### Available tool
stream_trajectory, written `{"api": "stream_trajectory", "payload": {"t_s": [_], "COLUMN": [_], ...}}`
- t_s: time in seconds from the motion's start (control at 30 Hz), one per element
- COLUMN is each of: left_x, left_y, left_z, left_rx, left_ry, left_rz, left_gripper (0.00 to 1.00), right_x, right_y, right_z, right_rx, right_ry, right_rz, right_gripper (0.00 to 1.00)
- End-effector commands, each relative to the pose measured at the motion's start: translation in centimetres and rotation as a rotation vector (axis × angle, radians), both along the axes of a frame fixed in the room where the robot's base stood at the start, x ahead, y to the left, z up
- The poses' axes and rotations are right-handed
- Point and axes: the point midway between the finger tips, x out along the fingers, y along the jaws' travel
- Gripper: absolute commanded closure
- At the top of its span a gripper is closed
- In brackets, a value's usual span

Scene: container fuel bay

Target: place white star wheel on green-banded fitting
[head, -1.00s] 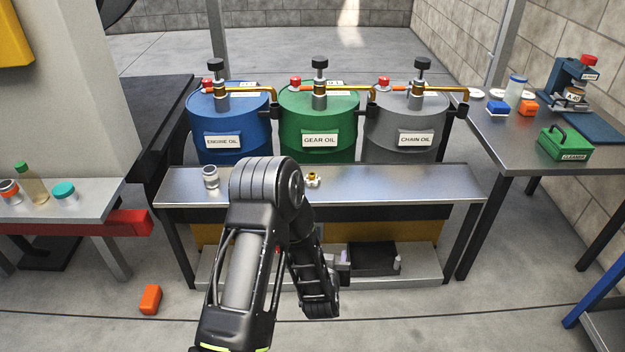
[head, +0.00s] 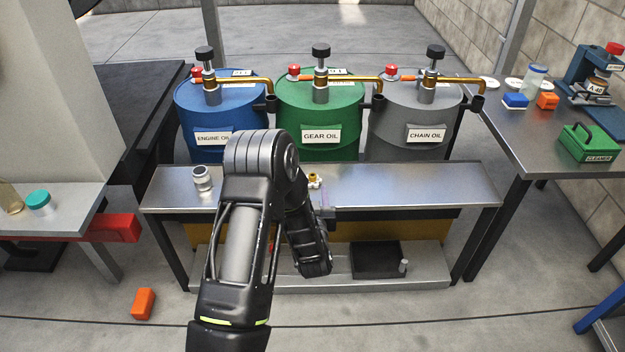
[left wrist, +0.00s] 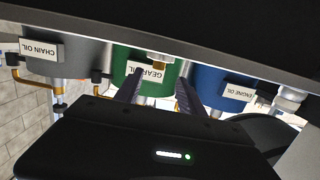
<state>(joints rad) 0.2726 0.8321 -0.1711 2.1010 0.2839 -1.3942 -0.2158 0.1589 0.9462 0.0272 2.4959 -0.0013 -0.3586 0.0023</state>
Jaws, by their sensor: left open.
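A small brass-and-white piece (head: 313,180) stands on the steel bench, partly behind my arm; its brass part (left wrist: 158,66) shows between my fingers in the left wrist view. It may be the white star wheel, but it is too small to tell. I cannot make out a green band on any fitting. My left gripper (left wrist: 160,82) is open and empty, its dark fingers pointing toward the bench and drums. In the head view the left gripper (head: 327,203) is mostly hidden behind my arm, at the bench's front edge. My right gripper is not in view.
A silver cylindrical fitting (head: 202,178) stands on the bench (head: 420,185) at left. Blue, green (head: 345,97) and grey oil drums with pumps stand behind it. A black tray (head: 378,262) lies on the lower shelf. The bench's right half is clear.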

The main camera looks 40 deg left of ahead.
Motion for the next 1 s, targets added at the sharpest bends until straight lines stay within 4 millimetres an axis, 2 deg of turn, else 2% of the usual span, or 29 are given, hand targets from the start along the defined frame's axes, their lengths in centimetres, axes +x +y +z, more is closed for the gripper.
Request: {"api": "stream_trajectory", "payload": {"t_s": [0.4, 0.83, 1.0], "left_x": [4.7, 5.3, 6.7], "left_y": [3.5, 4.0, 5.0], "left_z": [-1.0, -1.0, -1.3], "left_rx": [0.000, 0.000, 0.000], "left_ry": [-0.001, 0.000, -0.003], "left_rz": [0.000, 0.000, 0.000], "left_gripper": [0.53, 0.53, 0.53], "right_x": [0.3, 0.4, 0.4], "right_y": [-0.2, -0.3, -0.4], "right_z": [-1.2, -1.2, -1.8], "right_rx": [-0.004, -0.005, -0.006], "right_ry": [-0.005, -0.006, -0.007], "right_rz": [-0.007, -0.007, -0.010], "right_gripper": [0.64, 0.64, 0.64]}}
